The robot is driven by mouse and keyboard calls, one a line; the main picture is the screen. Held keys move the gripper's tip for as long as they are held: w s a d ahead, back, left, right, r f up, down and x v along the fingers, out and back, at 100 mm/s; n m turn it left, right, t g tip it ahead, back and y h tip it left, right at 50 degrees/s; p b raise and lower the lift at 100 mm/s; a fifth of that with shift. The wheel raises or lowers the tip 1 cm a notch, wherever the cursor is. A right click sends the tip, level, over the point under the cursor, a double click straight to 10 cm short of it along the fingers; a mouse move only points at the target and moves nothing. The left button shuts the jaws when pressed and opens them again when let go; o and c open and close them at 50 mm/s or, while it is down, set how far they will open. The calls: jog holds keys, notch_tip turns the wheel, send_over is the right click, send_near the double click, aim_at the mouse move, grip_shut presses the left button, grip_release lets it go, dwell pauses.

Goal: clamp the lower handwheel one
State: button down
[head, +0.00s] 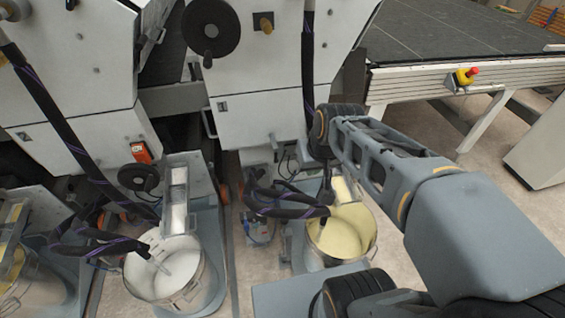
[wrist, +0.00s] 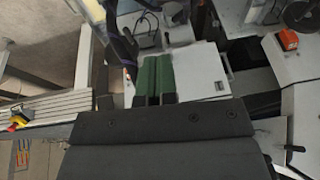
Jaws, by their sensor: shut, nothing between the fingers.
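The lower handwheel (head: 138,177) is a dark disc in the head view, low between the two machine housings and just below an orange switch box (head: 141,152). In the wrist view, which is turned roughly upside down, the handwheel (wrist: 300,14) is partly cut off at the top right corner. A larger handwheel (head: 210,27) with a crank handle is higher up on the middle housing. My gripper (wrist: 156,62) shows in the wrist view with its two green-padded fingers side by side, empty. It is well apart from the lower handwheel. In the head view my arm hides most of the gripper.
A white bucket (head: 161,290) and a cream-filled bucket (head: 341,236) stand below. Dark hoses (head: 97,185) hang in front of the housings, near the lower handwheel. A conveyor (head: 463,30) with a red stop button (head: 472,71) is at right. Floor is open at far right.

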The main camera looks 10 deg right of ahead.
jog(key=w+f+y+b, duration=0.2)
jog(key=w+f+b, duration=1)
jog(key=w, duration=0.6)
jog(key=m+t+y+b, duration=0.1)
jog(key=t+y+b, duration=0.1)
jog(key=b, duration=0.5)
send_near(274, 148)
jog(key=s+d+f, duration=0.1)
jog(key=d+f, duration=0.2)
jog(key=f, duration=0.2)
jog(key=shift+d+f, duration=0.2)
jog(key=shift+d, duration=0.05)
jog(key=shift+s, duration=0.15)
jog(key=b+x, duration=0.1)
jog(key=x, duration=0.9)
jog(key=shift+s+f, duration=0.1)
